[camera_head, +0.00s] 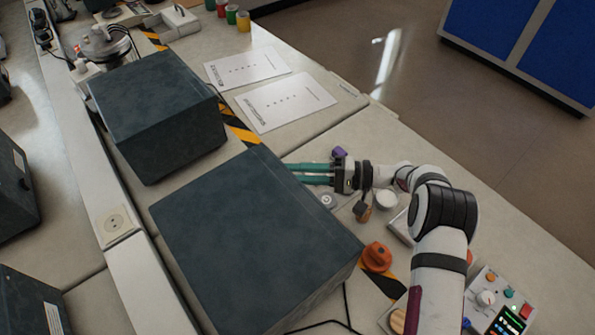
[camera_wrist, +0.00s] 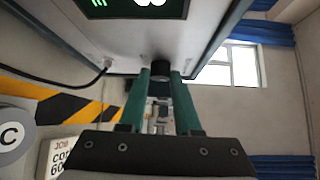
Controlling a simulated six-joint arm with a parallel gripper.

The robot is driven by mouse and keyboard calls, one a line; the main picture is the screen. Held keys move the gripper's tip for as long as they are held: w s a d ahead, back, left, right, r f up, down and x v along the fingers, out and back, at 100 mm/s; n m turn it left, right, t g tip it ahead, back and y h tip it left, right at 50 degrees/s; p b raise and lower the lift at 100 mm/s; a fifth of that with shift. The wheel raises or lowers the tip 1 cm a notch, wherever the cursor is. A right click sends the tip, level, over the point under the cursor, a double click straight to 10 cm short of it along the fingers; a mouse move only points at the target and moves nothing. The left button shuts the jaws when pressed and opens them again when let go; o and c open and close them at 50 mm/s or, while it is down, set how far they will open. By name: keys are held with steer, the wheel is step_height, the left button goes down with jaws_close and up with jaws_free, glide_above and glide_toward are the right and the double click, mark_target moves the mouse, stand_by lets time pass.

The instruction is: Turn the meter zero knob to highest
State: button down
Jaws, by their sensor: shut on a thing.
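My gripper (camera_wrist: 161,76) has two teal fingers shut on a small black knob (camera_wrist: 160,69) at the lower edge of a light grey instrument face (camera_wrist: 120,45). I cannot tell from the picture what mark the knob points to. A dark display (camera_wrist: 135,8) with green bars and white figures is partly cut off at the top. In the head view my gripper (camera_head: 295,172) reaches left to the front of a large dark grey box (camera_head: 260,235). The box's front face and the knob are hidden there.
Another dark box (camera_head: 160,105) stands behind. White papers (camera_head: 285,100) lie on the bench. An orange knob-like object (camera_head: 377,256), a round white piece (camera_head: 386,199) and a control panel (camera_head: 495,305) are near my arm. A cable (camera_wrist: 85,78) hangs beside the instrument.

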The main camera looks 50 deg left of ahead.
steer(key=shift+a+r+m+t+h, duration=0.2)
steer(key=shift+m+t+h, duration=0.3)
steer(key=shift+m+h, duration=0.85)
steer(key=shift+a+r+m+t+h, duration=0.2)
steer(key=shift+m+t+h, duration=0.5)
steer(key=shift+h, duration=1)
steer(key=shift+a+r+m+t+h, duration=0.15)
steer(key=shift+r+m+t+h, duration=0.15)
steer(key=shift+m+h, duration=1.1)
steer(key=shift+h, duration=0.55)
steer(key=c, duration=0.6)
jaws_free()
